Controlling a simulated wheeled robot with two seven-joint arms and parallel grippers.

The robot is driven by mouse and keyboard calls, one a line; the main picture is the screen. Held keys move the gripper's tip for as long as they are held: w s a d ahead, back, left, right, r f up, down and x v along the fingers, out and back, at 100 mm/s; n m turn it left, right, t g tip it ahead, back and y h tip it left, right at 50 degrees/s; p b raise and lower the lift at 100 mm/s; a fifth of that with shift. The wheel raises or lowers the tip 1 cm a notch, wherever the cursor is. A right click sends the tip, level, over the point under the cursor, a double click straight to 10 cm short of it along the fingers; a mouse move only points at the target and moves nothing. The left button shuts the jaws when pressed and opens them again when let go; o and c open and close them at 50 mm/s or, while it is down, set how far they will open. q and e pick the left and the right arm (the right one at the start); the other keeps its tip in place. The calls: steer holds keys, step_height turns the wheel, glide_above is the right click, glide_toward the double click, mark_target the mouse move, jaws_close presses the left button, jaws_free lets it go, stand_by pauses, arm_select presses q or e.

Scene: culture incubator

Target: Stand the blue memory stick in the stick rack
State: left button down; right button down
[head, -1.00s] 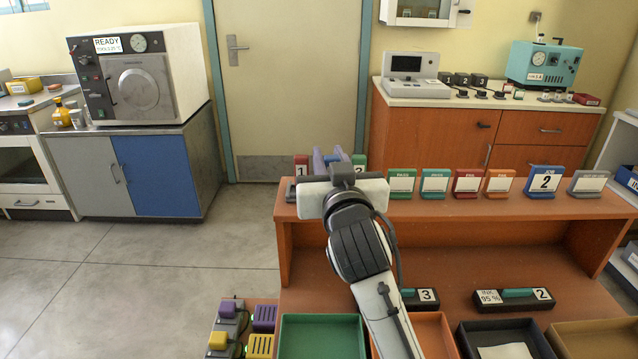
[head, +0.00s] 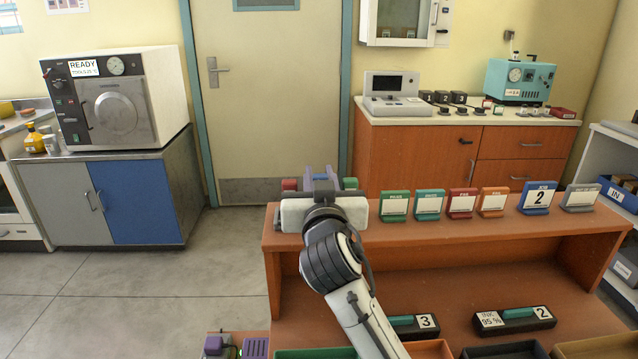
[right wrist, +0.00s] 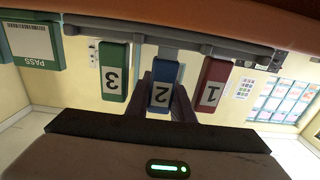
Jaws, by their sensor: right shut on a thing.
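The blue memory stick (right wrist: 162,92), labelled 2, is between the purple fingers of my right gripper (right wrist: 160,103), which is shut on it. In the right wrist view, which is upside down, a grey plug end shows between its body and the grey stick rack (right wrist: 215,47). It lines up between the green stick 3 (right wrist: 114,72) and the red stick 1 (right wrist: 212,84), which stand at the rack. I cannot tell whether the plug is in a slot. In the head view my right gripper (head: 322,181) hides the blue stick and most of the rack. My left gripper is not in view.
A row of upright label cards, including a green one (head: 395,205) and a blue one marked 2 (head: 537,198), stands along the raised shelf (head: 450,228) right of the gripper. Black blocks marked 3 (head: 412,327) and 2 (head: 514,320) lie below it.

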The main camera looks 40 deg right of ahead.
steer(key=shift+f, duration=0.4)
steer(key=shift+f, duration=0.15)
steer(key=c, duration=1.8)
jaws_free()
steer(key=shift+r, duration=0.3)
steer(key=b+v, duration=0.1)
steer(key=v, duration=0.6)
steer(key=shift+s+a+f, duration=0.1)
steer(key=shift+s+a, duration=0.05)
steer(key=shift+s, duration=0.1)
